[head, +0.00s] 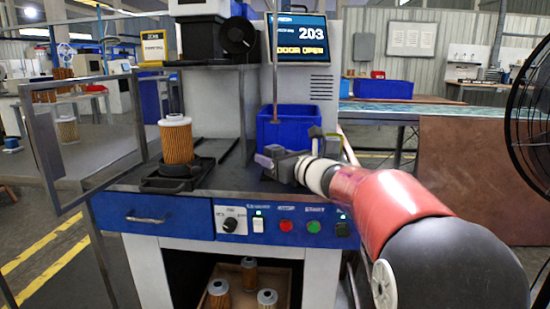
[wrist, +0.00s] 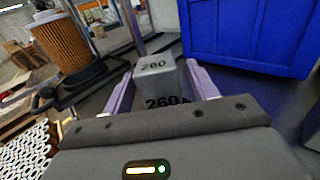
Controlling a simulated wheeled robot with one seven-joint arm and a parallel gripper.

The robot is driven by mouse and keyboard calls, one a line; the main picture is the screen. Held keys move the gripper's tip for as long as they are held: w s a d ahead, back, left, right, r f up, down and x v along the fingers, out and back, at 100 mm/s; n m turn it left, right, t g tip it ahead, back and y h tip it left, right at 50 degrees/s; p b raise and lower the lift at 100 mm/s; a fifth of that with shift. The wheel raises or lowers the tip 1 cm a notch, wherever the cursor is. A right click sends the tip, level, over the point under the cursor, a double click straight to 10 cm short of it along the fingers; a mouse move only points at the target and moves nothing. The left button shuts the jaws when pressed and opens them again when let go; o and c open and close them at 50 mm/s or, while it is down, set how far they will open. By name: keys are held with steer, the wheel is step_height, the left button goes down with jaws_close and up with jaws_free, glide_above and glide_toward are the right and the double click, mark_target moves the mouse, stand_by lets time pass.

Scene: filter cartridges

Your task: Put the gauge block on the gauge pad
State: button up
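The gauge block is a grey block marked 260 (wrist: 155,68). It stands between the two purple fingers of my gripper (wrist: 160,82) in the wrist view. In the head view my gripper (head: 275,161) is low over the right part of the machine's worktop, in front of a blue bin. Whether the block's underside touches the worktop is hidden. I cannot make out the gauge pad for certain.
A filter cartridge (head: 176,139) stands on a black fixture (head: 171,182) to the left. The blue bin (head: 288,127) is close behind my gripper. An open framed door (head: 50,150) is at far left. The screen (head: 300,40) reads 203 and DOOR OPEN. Several cartridges stand below.

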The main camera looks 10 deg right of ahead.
steer(key=shift+r, duration=0.2)
steer(key=v, duration=1.2)
steer(key=shift+f+b, duration=0.1)
steer(key=shift+b, duration=0.3)
steer(key=s+a+f+n+g, duration=0.8)
steer(key=s+a+f+n, duration=0.3)
steer(key=s+n, duration=0.35)
steer(key=s+d+f+n+g+h, duration=0.1)
steer(key=s+d+f+n+h, duration=0.1)
steer(key=s+f+n+h, duration=0.2)
steer(key=s+d+f+n+g+h, duration=0.1)
steer(key=s+d+f+n+h, duration=0.2)
steer(key=s+n, duration=0.5)
step_height(320, 180, down, 2)
steer(key=n+h, duration=0.1)
steer(key=n, duration=0.3)
steer(key=shift+s+d+f, duration=0.2)
steer(key=shift+s+d, duration=0.05)
steer(key=shift+s, duration=0.1)
